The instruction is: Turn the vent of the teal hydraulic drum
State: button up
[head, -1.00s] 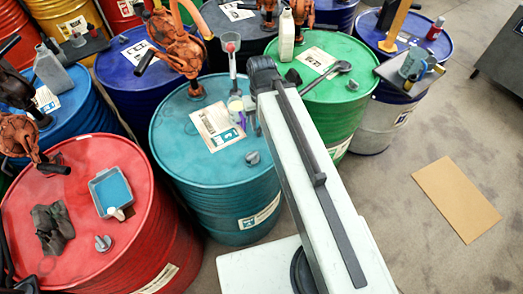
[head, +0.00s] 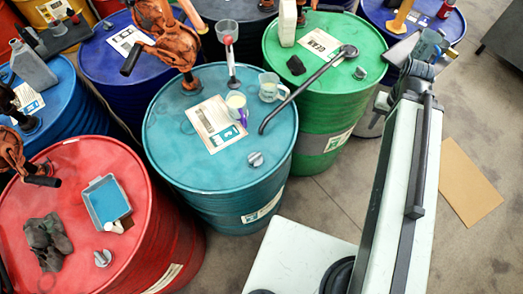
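The teal drum (head: 185,165) stands upright in the middle of the head view. Near the front right of its lid sits a small grey winged cap (head: 255,159), which looks like the vent. Its top is in plain view and nothing touches it. My gripper (head: 401,52) is at the upper right, at the far end of my pale arm, well right of the teal drum and apart from the cap. The fingers are not clear, so I cannot tell if they are open or shut.
The teal lid holds a label sheet (head: 213,122), a crank pump (head: 190,80), a red-knobbed stem (head: 230,60), a cup (head: 236,103) and a clear jug (head: 268,88). A dark bar (head: 300,92) reaches across to the green drum (head: 318,110). A red drum (head: 165,225) stands left.

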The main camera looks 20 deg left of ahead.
aim_at(256, 158)
jog(key=u, duration=0.05)
jog(key=k, duration=1.75)
jog(key=u, duration=2)
jog(key=i, duration=1.05)
